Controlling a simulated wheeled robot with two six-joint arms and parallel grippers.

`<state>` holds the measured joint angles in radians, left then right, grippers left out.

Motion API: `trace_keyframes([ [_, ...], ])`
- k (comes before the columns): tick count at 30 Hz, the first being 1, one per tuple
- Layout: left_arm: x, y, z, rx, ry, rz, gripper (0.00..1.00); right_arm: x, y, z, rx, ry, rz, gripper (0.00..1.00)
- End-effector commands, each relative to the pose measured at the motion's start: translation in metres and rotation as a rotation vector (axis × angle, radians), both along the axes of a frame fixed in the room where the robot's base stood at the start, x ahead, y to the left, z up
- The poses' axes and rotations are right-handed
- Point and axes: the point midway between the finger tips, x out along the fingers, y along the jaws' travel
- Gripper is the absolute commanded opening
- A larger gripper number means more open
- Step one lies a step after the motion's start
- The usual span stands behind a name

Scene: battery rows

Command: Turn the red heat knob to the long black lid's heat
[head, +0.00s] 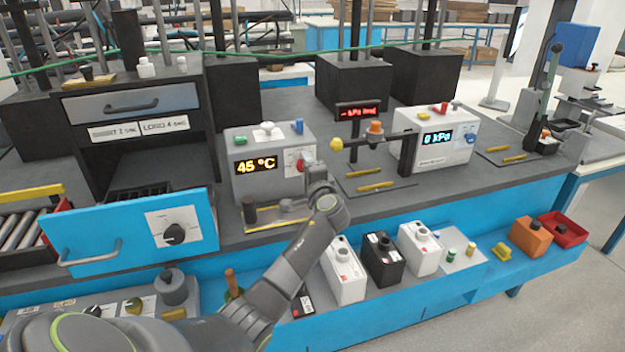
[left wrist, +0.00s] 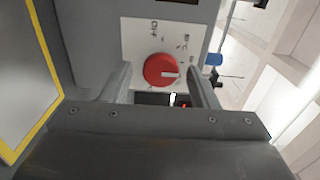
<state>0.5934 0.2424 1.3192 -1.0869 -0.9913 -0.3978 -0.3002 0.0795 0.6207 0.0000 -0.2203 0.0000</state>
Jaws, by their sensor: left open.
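The red heat knob (left wrist: 162,70) sits on a pale panel of the grey heat box (head: 243,187) and carries a white pointer mark toward the right in the left wrist view. The box's display (head: 256,166) reads 45 °C. My left gripper (head: 308,168) is at the box's front, with its open fingers (left wrist: 161,76) on either side of the knob. I cannot tell if they touch it. In the head view the gripper partly covers the knob (head: 299,161). I cannot make out a long black lid for certain. My right gripper is not in view.
A blue drawer (head: 95,242) stands open left of the heat box. A white kPa box (head: 448,151) stands to the right, behind a black post with a yellow-tipped bar (head: 365,142). White and black batteries (head: 383,262) stand on the lower blue shelf.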

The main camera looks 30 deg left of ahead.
Motion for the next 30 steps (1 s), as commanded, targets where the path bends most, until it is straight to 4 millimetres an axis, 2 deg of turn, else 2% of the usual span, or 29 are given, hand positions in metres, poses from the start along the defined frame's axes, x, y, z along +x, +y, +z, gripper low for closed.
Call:
trace_keyframes([
  [7,-0.02,-0.023,-0.002,-0.004,0.0,-0.002,0.54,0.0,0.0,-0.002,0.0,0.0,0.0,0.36],
  [21,-0.085,-0.101,-0.004,-0.007,0.001,-0.002,0.54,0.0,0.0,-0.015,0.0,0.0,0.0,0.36],
  [30,-0.108,-0.127,-0.002,-0.004,0.002,-0.001,0.54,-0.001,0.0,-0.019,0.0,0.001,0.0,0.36],
])
